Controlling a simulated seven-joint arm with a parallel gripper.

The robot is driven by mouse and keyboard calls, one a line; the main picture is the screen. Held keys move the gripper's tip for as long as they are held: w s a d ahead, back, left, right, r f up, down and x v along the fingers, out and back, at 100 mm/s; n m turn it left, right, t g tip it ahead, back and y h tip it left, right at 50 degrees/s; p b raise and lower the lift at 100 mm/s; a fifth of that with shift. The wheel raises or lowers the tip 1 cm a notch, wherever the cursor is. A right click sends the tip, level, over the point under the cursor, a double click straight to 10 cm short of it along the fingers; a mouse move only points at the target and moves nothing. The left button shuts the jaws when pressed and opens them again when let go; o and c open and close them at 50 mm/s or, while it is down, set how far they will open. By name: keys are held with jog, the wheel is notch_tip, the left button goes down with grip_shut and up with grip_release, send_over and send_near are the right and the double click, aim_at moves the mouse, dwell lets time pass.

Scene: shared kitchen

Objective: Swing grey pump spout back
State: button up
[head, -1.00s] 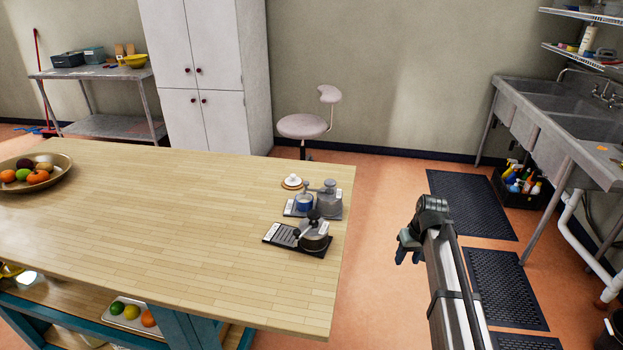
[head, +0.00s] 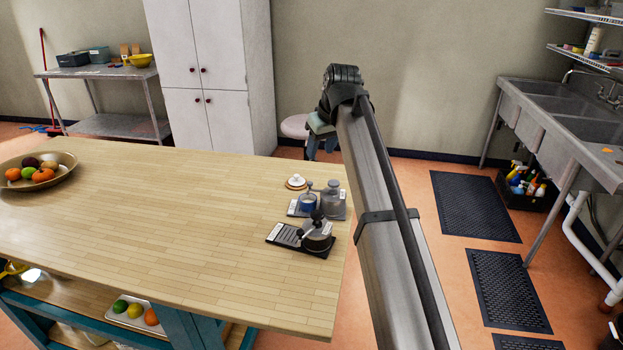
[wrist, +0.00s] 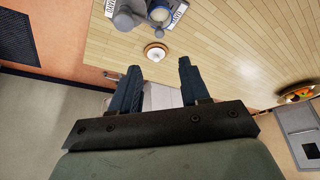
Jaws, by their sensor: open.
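The grey pump (head: 333,200) stands upright on a small dark, labelled base near the right end of the wooden table. Its spout (head: 311,185) appears to point left over the blue jar (head: 307,202) beside it. In the wrist view the grey pump (wrist: 124,17) and the blue jar (wrist: 160,12) are at the top edge, partly cut off. My gripper (head: 320,150) is beyond the table's far edge in the head view, apart from the pump. In the wrist view its two fingers (wrist: 158,65) are spread with nothing between them.
A round white-knobbed lid (head: 296,182) lies behind the jars. A second dark base with a grey pot-like device (head: 317,236) stands in front. A fruit bowl (head: 62,183) is far left. A stool (head: 294,127) stands behind my gripper. The table's middle (head: 170,220) is clear.

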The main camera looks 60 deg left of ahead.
aim_at(310, 183)
jog(key=x, duration=1.3)
jog(key=shift+f, duration=0.2)
jog(key=shift+c, duration=0.2)
grip_shut()
